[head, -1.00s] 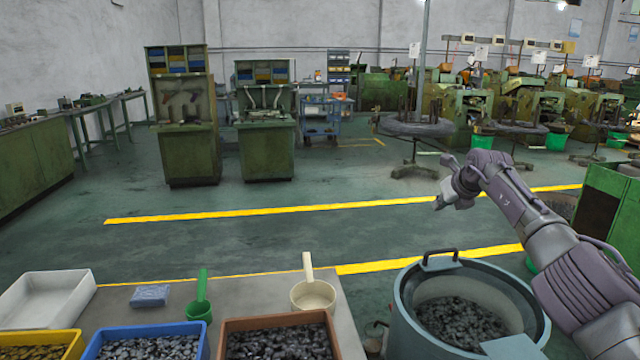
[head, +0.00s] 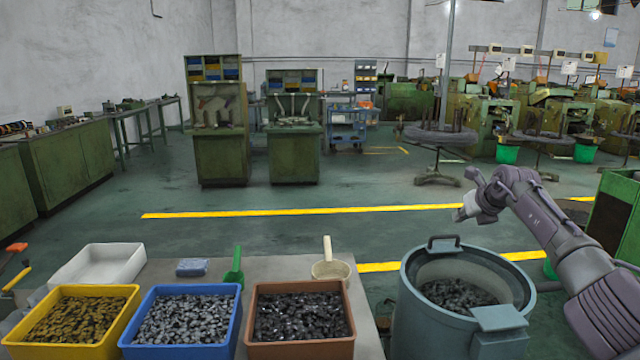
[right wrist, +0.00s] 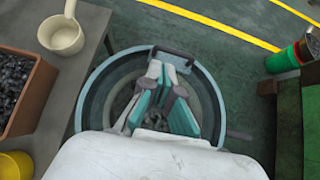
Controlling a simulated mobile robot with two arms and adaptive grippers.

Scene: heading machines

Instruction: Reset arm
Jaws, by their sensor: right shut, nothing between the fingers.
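My right arm reaches in from the right of the head view. My right gripper (head: 470,205) is shut and empty, raised beyond the rim of the grey-blue drum in that view. It also shows in the right wrist view (right wrist: 163,75), above the drum, with its fingers together. The drum (head: 408,310) is partly filled with dark metal parts (head: 457,294) and has a handle on its far rim. My left gripper is not in the frames.
The table (head: 365,300) at the front holds a yellow bin (head: 128,322), a blue bin (head: 180,348), a brown bin (head: 300,348), a white tray (head: 100,262), a green scoop (head: 234,275) and a cream scoop (head: 330,270).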

